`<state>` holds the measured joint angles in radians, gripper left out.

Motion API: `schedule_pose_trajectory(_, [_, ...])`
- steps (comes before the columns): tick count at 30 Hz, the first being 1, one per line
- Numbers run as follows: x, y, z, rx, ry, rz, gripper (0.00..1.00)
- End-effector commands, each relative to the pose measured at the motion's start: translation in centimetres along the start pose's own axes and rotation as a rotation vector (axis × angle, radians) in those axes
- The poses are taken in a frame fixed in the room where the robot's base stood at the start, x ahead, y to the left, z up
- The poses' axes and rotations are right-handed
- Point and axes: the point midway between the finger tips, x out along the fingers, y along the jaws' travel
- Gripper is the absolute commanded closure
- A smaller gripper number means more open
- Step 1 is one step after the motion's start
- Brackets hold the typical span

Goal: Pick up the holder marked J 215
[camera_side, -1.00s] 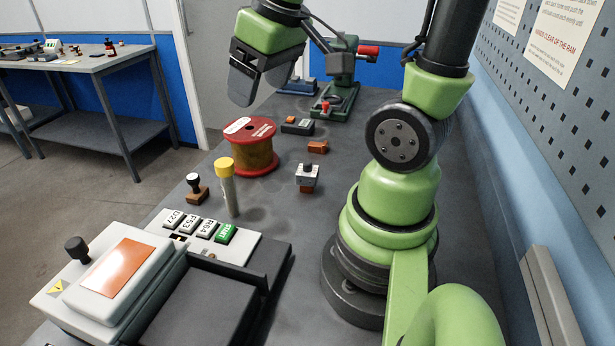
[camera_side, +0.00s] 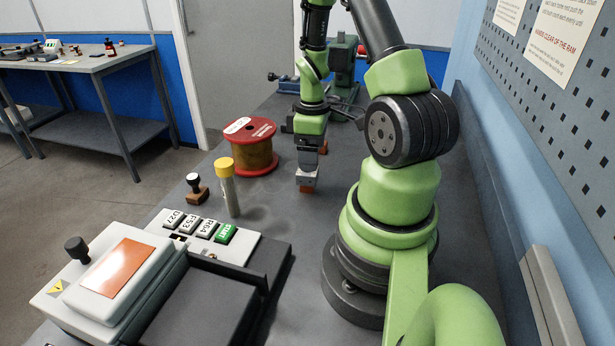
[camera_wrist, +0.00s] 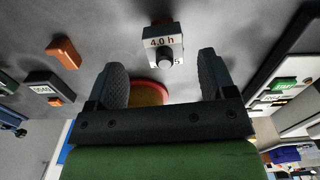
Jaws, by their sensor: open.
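A small light block with a grey knob and a reddish-brown base, apparently a holder (camera_side: 307,182), stands on the bench. In the wrist view this holder (camera_wrist: 160,42) shows "4.0 h" on one face and a partial mark that looks like a 5 on another. I cannot read J 215 on it. My gripper (camera_side: 307,163) is directly above the holder in the side view, pointing down. In the wrist view my gripper (camera_wrist: 162,72) is open, with its two dark fingers apart and the knob between and ahead of them. The fingers hide part of the holder in the side view.
A red-flanged spool (camera_side: 251,150) stands left of my gripper. A yellow-capped tube (camera_side: 228,185) and a stamp (camera_side: 196,190) stand nearer. An orange block (camera_wrist: 64,52) and a dark labelled block (camera_wrist: 45,87) lie to one side. A keyed machine (camera_side: 120,275) fills the front left.

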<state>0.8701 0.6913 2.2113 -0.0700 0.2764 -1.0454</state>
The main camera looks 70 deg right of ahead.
Motion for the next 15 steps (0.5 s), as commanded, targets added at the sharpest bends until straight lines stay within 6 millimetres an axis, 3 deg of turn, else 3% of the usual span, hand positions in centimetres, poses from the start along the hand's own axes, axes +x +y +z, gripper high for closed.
schedule_pose_trajectory(10, [4.2, -0.4, -1.0, 0.002, -0.002, -0.004, 0.23])
schedule_pose_trajectory(15, [5.2, -0.4, -1.0, 0.002, 0.001, -0.001, 0.23])
